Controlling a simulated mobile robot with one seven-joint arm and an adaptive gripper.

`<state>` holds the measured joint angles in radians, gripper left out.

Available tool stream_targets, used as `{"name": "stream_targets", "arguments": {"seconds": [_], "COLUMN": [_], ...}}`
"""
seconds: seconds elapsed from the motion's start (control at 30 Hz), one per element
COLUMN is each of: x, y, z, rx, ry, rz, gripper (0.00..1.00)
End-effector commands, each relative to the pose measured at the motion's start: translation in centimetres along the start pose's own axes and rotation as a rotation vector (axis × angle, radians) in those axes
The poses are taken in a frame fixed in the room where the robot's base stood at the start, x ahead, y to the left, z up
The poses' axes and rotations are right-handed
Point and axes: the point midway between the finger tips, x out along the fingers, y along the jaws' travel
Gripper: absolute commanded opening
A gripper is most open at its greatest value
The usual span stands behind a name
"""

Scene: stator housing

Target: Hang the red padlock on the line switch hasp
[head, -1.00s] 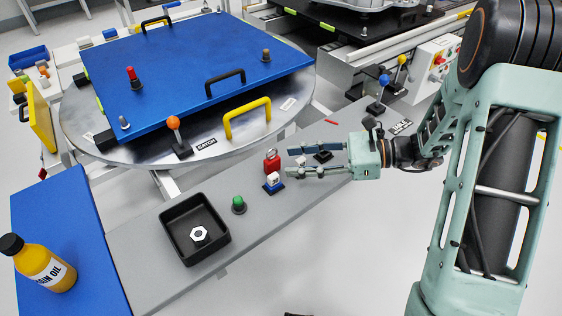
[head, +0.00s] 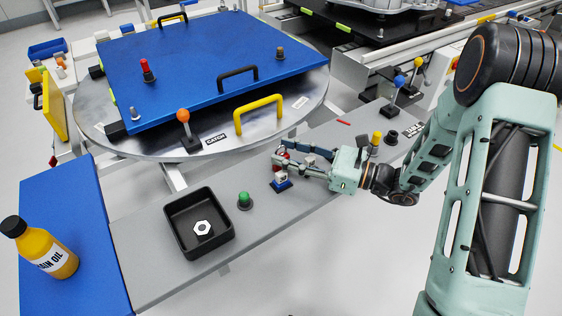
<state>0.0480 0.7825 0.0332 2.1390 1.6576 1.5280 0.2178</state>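The red padlock (head: 283,155) is on the grey bench ledge, just behind a small white and blue block (head: 281,181). My gripper (head: 278,154) reaches in from the right, low over the ledge. Its fingers lie around the padlock and hide most of it. I cannot tell whether they press on it. The hasp cannot be made out clearly. At the ledge's right end, a yellow-topped part (head: 376,138) and a black part (head: 391,138) stand near a small label (head: 414,130) too small to read.
Left along the ledge are a green button (head: 245,200) and a black tray (head: 170,218) holding a nut. Behind is the turntable (head: 312,110) with a blue plate, a yellow handle (head: 258,112) and an orange-knobbed lever (head: 185,124). Blue- and yellow-knobbed levers (head: 398,84) stand back right.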

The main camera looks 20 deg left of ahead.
Motion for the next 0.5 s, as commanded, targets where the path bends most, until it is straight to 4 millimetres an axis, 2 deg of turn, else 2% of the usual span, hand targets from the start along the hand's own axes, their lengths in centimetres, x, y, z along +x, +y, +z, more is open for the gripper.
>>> {"name": "stream_targets", "arguments": {"seconds": [0.1, 0.2, 0.47, 0.5], "x": [1.8, 2.6, 2.8, 2.8], "y": [0.2, 0.1, 0.1, 0.1], "z": [0.0, 0.0, 0.1, 0.1], "rx": [-0.001, -0.001, 0.000, 0.000], "ry": [0.000, 0.000, 0.000, 0.000], "rz": [0.004, 0.002, 0.000, 0.000], "gripper": [0.36, 0.36, 0.36, 0.33]}}
